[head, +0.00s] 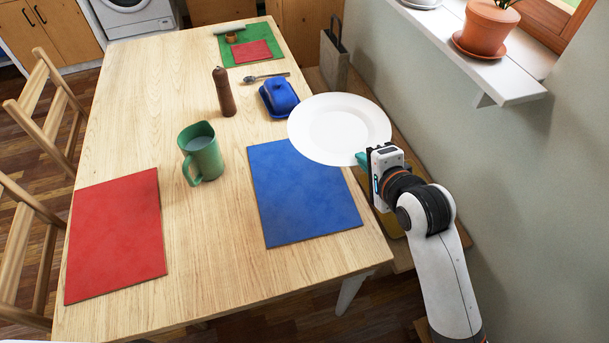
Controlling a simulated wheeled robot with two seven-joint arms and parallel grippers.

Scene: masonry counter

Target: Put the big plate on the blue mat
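The big white plate (340,128) is held out at the table's right edge, near the far right corner of the blue mat (302,198). It appears raised and covers that corner in the head view. My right gripper (363,159) is at the plate's near right rim and looks shut on it; the fingertips are partly hidden. The blue mat lies flat on the wooden table and its visible part is bare. My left gripper is not in view.
A green mug (203,155) stands left of the blue mat. A blue butter dish (279,97), a pepper mill (224,92) and a spoon (264,77) are farther back. A red mat (117,234) lies at the left. A windowsill (480,55) with a potted plant juts out at the right.

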